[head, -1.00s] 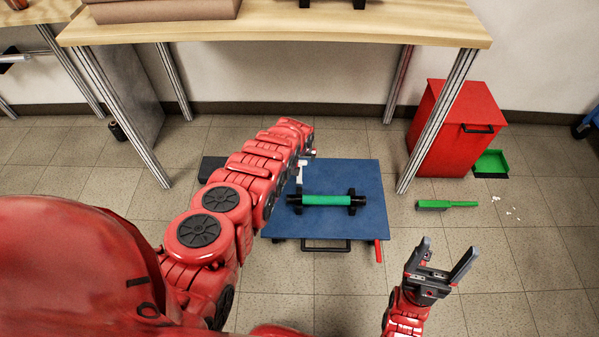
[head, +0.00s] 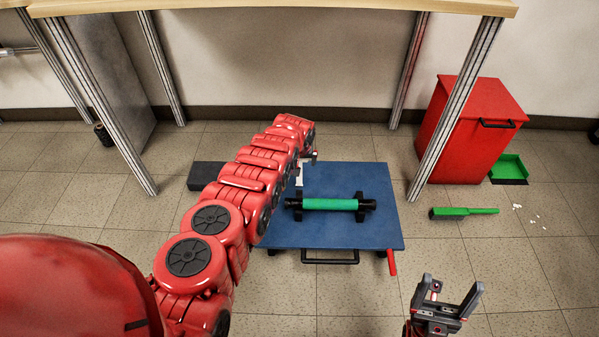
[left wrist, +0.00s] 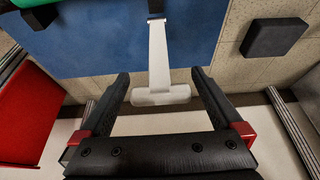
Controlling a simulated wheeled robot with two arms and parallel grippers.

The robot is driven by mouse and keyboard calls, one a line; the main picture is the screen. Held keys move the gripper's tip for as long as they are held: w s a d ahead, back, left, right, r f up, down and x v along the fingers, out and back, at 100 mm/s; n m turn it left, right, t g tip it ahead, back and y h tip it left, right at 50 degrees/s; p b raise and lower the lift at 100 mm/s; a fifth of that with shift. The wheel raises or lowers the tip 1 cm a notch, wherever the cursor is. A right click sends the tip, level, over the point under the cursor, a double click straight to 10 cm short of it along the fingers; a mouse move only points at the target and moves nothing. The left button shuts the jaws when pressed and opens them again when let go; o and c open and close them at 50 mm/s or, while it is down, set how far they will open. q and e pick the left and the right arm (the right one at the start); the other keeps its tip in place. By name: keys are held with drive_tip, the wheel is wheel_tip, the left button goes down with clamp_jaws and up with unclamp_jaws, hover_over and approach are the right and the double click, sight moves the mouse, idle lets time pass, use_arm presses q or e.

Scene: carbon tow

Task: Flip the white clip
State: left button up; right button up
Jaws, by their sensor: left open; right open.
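The white clip (left wrist: 158,60) is a T-shaped lever at the edge of the blue board (left wrist: 100,45). In the head view a small part of the clip (head: 299,178) shows beside my left arm, at the board's left side. In the left wrist view my left gripper (left wrist: 160,78) is open, with its fingers on either side of the clip and visible gaps to both. In the head view that gripper is mostly hidden by its own arm. My right gripper (head: 452,284) is open and empty above the floor at the lower right.
A green roller (head: 330,204) lies on black holders on the blue board. A red handle (head: 392,262) and a black handle (head: 330,258) are at its front edge. A black block (head: 206,175), a green brush (head: 464,212) and a red bin (head: 468,130) stand around it.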

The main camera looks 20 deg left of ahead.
use_arm(q)
drive_tip(key=shift+w+f+b, duration=0.2)
drive_tip(key=shift+f+b, duration=0.25)
drive_tip(key=shift+f, duration=0.1)
drive_tip(key=shift+r, duration=0.15)
clamp_jaws()
